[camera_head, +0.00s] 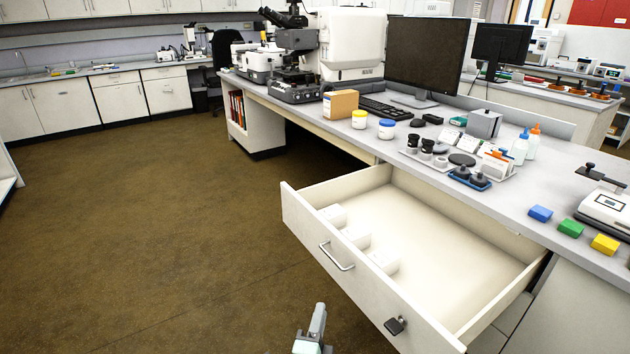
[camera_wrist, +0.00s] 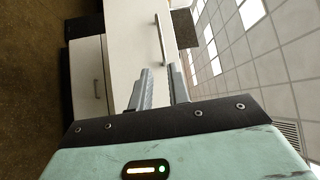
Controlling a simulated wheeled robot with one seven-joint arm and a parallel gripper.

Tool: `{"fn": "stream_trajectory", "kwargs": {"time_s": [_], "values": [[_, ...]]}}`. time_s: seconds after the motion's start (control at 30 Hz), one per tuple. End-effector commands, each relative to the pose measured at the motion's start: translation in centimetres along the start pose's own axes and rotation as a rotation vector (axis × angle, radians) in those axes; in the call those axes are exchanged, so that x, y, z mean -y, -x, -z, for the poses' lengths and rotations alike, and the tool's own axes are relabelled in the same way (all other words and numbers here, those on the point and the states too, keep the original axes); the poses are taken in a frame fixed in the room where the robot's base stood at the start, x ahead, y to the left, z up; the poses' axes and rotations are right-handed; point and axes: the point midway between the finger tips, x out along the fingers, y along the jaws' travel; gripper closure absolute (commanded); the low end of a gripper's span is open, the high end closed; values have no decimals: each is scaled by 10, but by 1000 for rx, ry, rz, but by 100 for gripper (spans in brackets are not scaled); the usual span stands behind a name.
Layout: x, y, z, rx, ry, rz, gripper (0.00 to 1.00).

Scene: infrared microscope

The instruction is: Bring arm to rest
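My gripper (camera_head: 313,325) is low at the bottom edge of the head view, in front of the pulled-out drawer and apart from it. In the wrist view its two grey fingers (camera_wrist: 160,72) stand apart with nothing between them. The white drawer front (camera_wrist: 135,35) with its bar handle (camera_wrist: 160,40) lies beyond the fingertips. Most of my arm is out of the head view.
The desk drawer (camera_head: 352,278) stands open, with three white blocks (camera_head: 356,235) along its front. A dark fitting (camera_head: 395,325) sits on the drawer front. The desk (camera_head: 505,195) carries a microscope (camera_head: 295,60), monitor (camera_head: 428,55) and bottles. The floor (camera_head: 150,230) at left is clear.

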Motion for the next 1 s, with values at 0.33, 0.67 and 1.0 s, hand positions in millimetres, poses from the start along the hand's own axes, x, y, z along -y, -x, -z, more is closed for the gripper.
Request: {"fn": "stream_trajectory", "kwargs": {"time_s": [0.33, 0.67, 1.0], "values": [[49, -1, 99, -619, -583, -271, 82], [131, 51, 156, -1357, -1234, -317, 82], [250, 100, 184, -2068, -1795, -68, 82]]}}
